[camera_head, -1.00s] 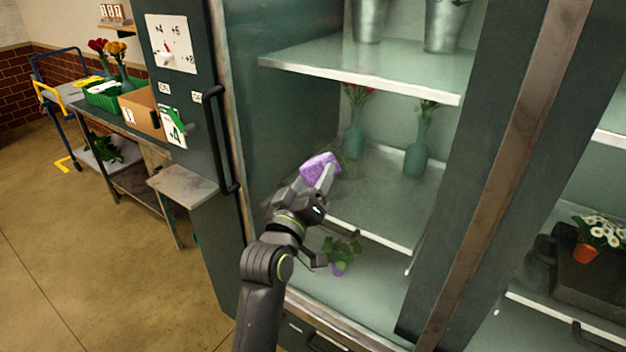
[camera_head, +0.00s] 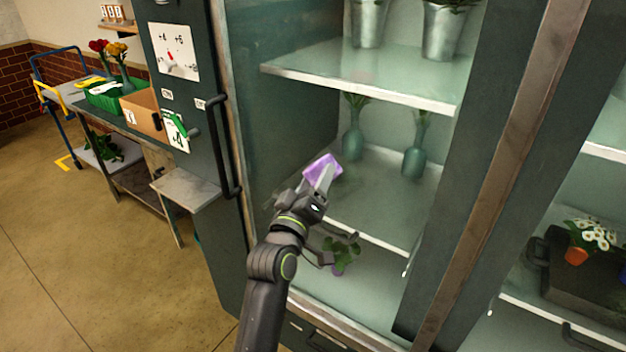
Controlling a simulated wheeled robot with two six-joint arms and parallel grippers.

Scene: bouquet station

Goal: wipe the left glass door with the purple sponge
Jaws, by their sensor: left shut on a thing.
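The purple sponge (camera_head: 318,167) is at the tip of my left gripper (camera_head: 325,180), which is shut on it. The sponge is in front of the left glass door (camera_head: 300,130), its face partly hidden behind the fingers. I cannot tell whether it touches the glass. The door shows the shelves behind it clearly, with a dark vertical handle (camera_head: 222,150) at its left side. My right gripper is not in view.
Behind the glass are teal vases (camera_head: 413,163), metal buckets (camera_head: 441,32) and a small potted plant (camera_head: 342,254). A small side shelf (camera_head: 184,188) juts out left of the handle. A workbench with a green crate (camera_head: 103,97) stands farther left.

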